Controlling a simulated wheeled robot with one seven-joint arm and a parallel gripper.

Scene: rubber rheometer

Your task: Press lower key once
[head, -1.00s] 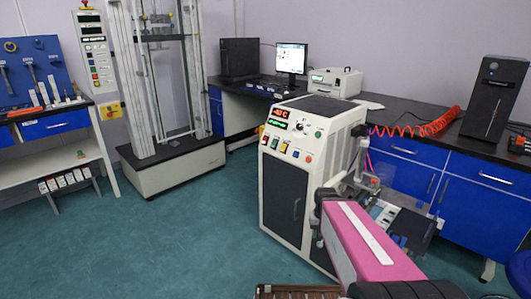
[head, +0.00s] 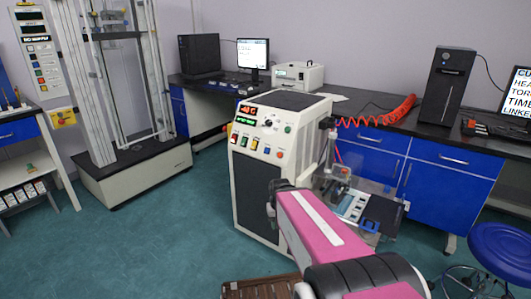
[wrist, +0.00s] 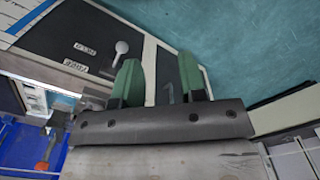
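The white rheometer cabinet (head: 262,170) stands in the middle of the head view. Its sloped front panel has a red display (head: 248,110), a green display (head: 245,121), a round knob (head: 268,123) and a row of small coloured keys (head: 256,145). I cannot read which key is the lower one. My gripper (wrist: 160,60) shows two green fingers apart, with nothing between them, in the wrist view. Beyond them is a dark panel with a pale ball-ended lever (wrist: 120,47) and two small labels (wrist: 75,65), too small to read. In the head view my pink arm hides the gripper.
A clear-guarded work area (head: 350,205) adjoins the cabinet's right side. A black bench with blue drawers (head: 440,185) runs behind, carrying a red coiled hose (head: 375,118). A blue stool (head: 500,250) stands at the right. Green floor is free at the left.

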